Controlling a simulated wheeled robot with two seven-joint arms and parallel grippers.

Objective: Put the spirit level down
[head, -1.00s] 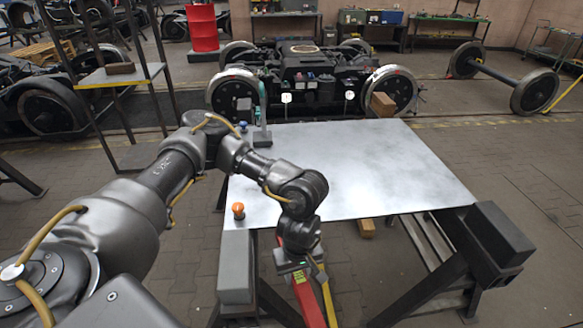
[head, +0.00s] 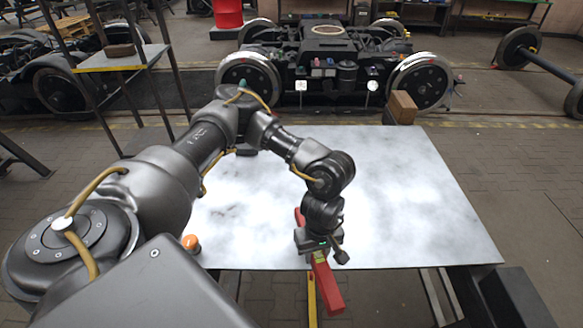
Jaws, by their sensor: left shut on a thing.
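The spirit level is a long red bar (head: 326,284) in the head view. My left gripper (head: 320,247) is shut on it near its middle. The level's near end sticks out past the front edge of the metal-topped table (head: 430,200), and its far end shows behind the gripper, above the tabletop. I cannot tell whether the level touches the table. My gripper hides its middle part. My right gripper is not in view.
An orange knob (head: 190,242) is at the table's front left. A dark object (head: 245,152) stands at the back left, partly behind my arm. The middle and right of the tabletop are clear.

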